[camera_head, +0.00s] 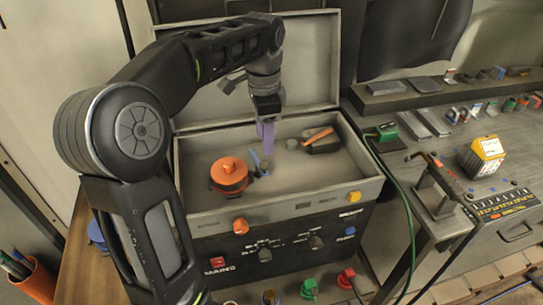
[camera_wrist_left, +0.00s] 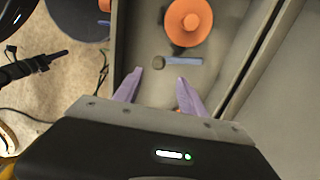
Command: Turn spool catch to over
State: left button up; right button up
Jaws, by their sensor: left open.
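The orange spool (camera_head: 230,174) sits on the floor of the open grey case, at its left side. Beside it is a small blue bar (camera_head: 256,160) near a grey round knob, probably the spool catch. My right gripper is not in view.
The case (camera_head: 203,209) has a raised lid (camera_head: 312,70) behind and a front panel with knobs and plugs below. A dark block with an orange handle (camera_head: 318,138) is in its right part. A bench at the right holds a yellow-white box (camera_head: 482,157) and several small tools.

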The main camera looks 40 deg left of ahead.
aim_at(264, 162)
pick_arm(q)
jog(key=shift+s+a+m, duration=0.15)
jog(key=shift+s+m, duration=0.2)
jog(key=shift+m, duration=0.15)
jog(key=shift+w, duration=0.1)
jog(key=shift+f, duration=3.95)
jog(key=shift+c, duration=0.3)
grip_shut()
